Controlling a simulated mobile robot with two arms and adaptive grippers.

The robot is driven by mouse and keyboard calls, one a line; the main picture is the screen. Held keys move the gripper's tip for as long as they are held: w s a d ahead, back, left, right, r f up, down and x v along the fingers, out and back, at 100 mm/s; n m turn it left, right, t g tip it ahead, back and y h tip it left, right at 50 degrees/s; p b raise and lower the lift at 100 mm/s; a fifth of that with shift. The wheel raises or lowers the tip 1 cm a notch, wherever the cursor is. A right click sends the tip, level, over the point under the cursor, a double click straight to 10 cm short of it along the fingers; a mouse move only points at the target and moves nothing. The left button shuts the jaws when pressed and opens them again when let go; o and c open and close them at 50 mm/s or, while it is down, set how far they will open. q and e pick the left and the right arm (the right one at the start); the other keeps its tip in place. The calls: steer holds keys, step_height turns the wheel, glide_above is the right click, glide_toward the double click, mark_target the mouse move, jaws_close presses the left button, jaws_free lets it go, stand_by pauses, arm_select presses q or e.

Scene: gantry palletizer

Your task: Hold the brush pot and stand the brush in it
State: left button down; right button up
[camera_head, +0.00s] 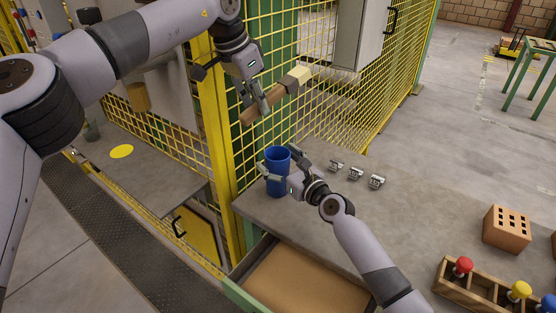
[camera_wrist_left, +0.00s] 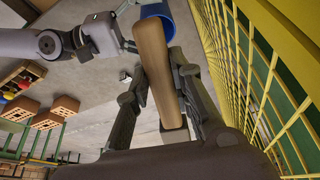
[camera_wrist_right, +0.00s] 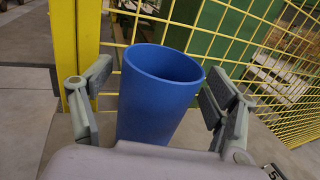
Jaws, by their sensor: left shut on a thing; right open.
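The blue brush pot (camera_head: 277,160) stands upright on the grey bench, its mouth open upward. In the right wrist view the pot (camera_wrist_right: 155,95) sits between the spread fingers of my right gripper (camera_wrist_right: 165,105), with a gap on each side. My right gripper (camera_head: 286,169) is open around the pot in the head view. My left gripper (camera_head: 260,103) is shut on the brush (camera_head: 290,84) above the pot. The brush lies tilted, with its wooden handle end low left and pale head upper right. In the left wrist view the brush handle (camera_wrist_left: 155,60) points toward the pot (camera_wrist_left: 187,22).
Yellow mesh fencing (camera_head: 330,100) stands close behind the pot and brush. Several small metal parts (camera_head: 355,173) lie right of the pot. A brick (camera_head: 506,229) and a wooden rack (camera_head: 480,288) with coloured knobs are farther right. An open drawer (camera_head: 305,283) is below the bench.

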steer(key=shift+w, duration=0.1)
steer(key=shift+c, duration=0.5)
steer(key=c, duration=1.2)
